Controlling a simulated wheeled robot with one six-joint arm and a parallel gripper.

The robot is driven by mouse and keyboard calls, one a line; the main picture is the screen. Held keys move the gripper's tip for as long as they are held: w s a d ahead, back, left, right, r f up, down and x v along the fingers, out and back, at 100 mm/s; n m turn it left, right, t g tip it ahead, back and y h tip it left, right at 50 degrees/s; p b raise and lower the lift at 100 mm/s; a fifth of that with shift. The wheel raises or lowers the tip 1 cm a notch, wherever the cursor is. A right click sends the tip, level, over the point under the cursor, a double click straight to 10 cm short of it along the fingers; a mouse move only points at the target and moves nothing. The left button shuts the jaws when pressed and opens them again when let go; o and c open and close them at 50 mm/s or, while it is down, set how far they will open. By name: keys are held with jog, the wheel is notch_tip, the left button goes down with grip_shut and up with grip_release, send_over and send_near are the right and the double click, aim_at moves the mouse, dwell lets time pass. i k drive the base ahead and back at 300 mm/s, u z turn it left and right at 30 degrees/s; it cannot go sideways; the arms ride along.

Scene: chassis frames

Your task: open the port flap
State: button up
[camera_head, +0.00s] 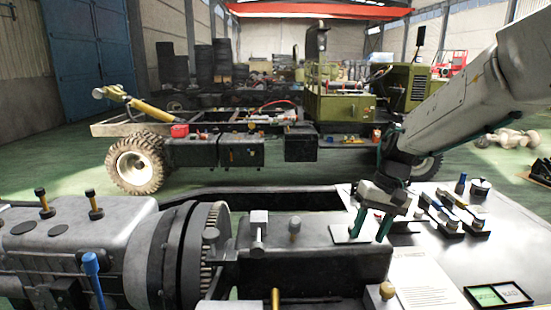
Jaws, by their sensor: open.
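My gripper (368,230) is at the end of the grey arm coming in from the upper right. It points down with its two dark green fingers apart and nothing seen between them. I cannot clearly pick out the port flap. It may be small or hidden by the gripper.
A grey cylindrical machine with a toothed ring (214,245) fills the lower left. Several small fittings (450,215) stand on the bench at right. A printed sheet (425,285) and a green-and-black tray (498,296) lie at the front right. A truck chassis (240,150) stands behind.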

aim_at(340, 233)
jog(key=k, duration=0.85)
jog(key=u, duration=0.05)
